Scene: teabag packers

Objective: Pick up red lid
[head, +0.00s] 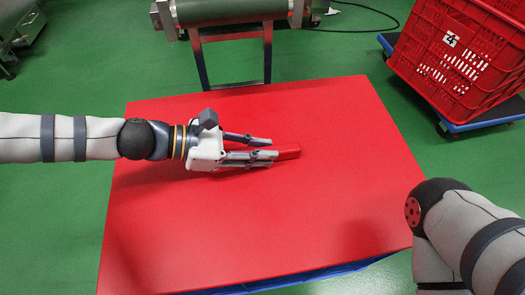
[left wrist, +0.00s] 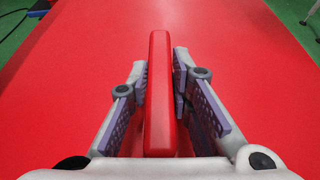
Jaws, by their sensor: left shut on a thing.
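The red lid (head: 210,240) is a broad flat red panel lying level over something blue, whose edge shows below it. A raised red bar (head: 291,151), seemingly its handle, stands near its middle. My left gripper (head: 268,152) comes in from the left, low over the panel, with its fingers on either side of the bar. In the left wrist view, the bar (left wrist: 159,95) runs lengthwise between the fingers (left wrist: 162,75), which are closed on it. The bar's near end is partly hidden by the gripper. My right arm is at the lower right; its gripper is out of view.
A blue edge (head: 320,274) shows under the panel's front. A conveyor-like machine (head: 230,15) with a metal frame stands behind it. A red crate (head: 455,60) sits on a blue wheeled dolly (head: 470,122) at the upper right. Green floor (head: 60,215) is clear at the left.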

